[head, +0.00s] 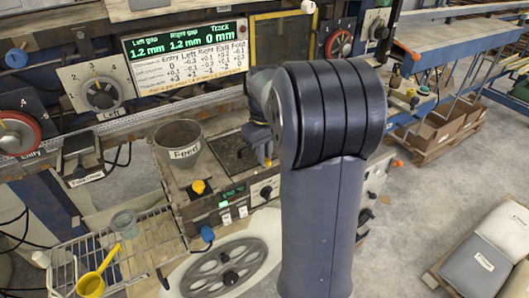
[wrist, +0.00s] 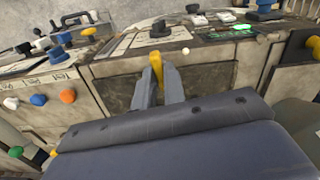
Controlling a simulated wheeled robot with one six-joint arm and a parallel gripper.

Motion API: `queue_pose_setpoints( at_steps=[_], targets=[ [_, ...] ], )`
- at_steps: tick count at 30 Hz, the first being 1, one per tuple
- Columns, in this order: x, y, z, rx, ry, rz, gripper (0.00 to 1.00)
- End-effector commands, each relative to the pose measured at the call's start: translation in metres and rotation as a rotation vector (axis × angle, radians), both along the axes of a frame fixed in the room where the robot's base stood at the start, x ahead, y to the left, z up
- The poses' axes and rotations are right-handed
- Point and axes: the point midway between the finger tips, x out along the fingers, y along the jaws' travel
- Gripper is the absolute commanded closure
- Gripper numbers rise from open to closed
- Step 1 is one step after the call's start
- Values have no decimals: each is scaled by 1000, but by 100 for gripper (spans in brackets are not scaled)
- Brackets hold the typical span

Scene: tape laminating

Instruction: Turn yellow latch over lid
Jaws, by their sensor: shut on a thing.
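The yellow latch (wrist: 156,66) shows in the wrist view as a narrow upright yellow piece at the top front edge of a worn machine housing. My gripper (wrist: 158,72) is shut on it, with one grey finger on each side. The fingers cover the latch's lower part. In the head view my arm stands in front of the machine and my gripper (head: 265,152) reaches down beside a dark recessed top (head: 236,154); the latch cannot be made out clearly there. I cannot tell for certain which surface is the lid.
A "Feed" bucket (head: 181,147) stands left of my gripper. A wire rack (head: 120,250) holds a yellow scoop (head: 92,284). The floor at right has free room beside grey sacks (head: 478,265).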

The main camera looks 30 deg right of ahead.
Motion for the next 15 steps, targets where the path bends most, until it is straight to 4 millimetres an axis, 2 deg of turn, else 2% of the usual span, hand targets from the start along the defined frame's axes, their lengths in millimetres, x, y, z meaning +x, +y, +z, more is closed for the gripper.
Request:
queue_pose_setpoints(
  at_steps=[5, 15],
  targets=[
    [0, 0, 1, 0, 0, -6, 100],
    [0, 0, 0, 0, 0, -155, 100]
  ],
)
